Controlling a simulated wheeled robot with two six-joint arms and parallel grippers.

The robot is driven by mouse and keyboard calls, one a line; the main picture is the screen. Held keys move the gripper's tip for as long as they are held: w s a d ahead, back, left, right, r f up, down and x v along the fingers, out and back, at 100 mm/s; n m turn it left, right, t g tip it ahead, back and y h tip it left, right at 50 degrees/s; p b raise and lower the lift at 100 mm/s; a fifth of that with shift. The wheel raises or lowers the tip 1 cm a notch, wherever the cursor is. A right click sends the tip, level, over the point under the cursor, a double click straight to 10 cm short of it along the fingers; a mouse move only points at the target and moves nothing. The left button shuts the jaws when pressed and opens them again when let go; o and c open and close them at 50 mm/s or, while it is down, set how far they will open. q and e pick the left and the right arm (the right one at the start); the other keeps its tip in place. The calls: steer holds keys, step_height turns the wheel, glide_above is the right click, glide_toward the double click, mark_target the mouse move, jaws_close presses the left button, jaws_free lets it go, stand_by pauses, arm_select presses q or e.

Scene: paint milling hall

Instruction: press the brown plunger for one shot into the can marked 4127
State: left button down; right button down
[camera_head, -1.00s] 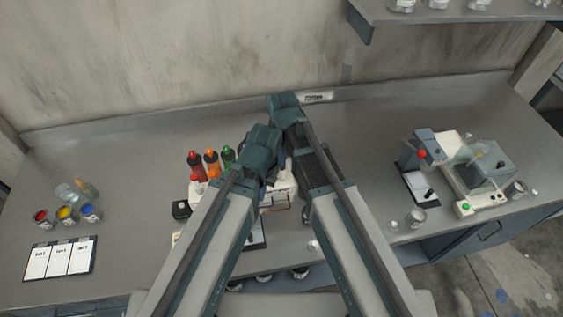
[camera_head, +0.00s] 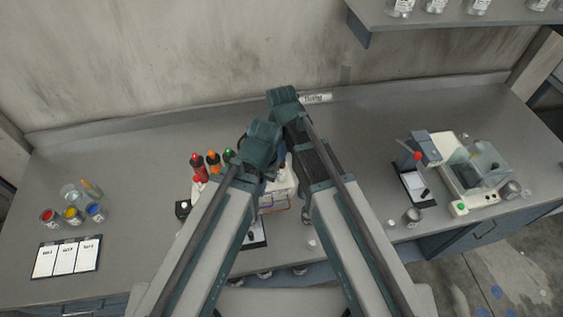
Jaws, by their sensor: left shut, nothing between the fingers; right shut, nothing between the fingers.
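No brown plunger is visible; my arms cover the area right of the green one. My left gripper (camera_head: 268,172) is shut and empty, just right of the green bottle, largely hidden by its dark green wrist. My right gripper (camera_head: 285,104) is shut and empty, farther back, its fingertips hardly visible. A white box-like thing (camera_head: 284,188) shows partly between the arms. I cannot read 4127 on any can.
Open red (camera_head: 49,218), yellow (camera_head: 72,215) and blue (camera_head: 96,212) paint cans stand left, near glass jars. A board with three sheets (camera_head: 67,257) lies in front. A bench machine (camera_head: 470,180) and a small can (camera_head: 412,217) are right. The back-right bench is clear.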

steer(key=shift+r, duration=0.1)
step_height(320, 180, up, 5)
steer(key=p, duration=0.5)
stand_by(0.3)
steer(key=s+d+f+b, duration=0.3)
steer(key=s+f+b, duration=0.3)
steer(key=f+b, duration=0.3)
steer(key=s+d+f+n+h+b, duration=0.1)
steer(key=s+d+f+b, duration=0.2)
steer(key=s+f+b, duration=0.3)
step_height(320, 180, down, 3)
steer(key=b, duration=0.3)
steer(key=shift+n, duration=0.3)
steer(key=shift+r, duration=0.15)
stand_by(0.4)
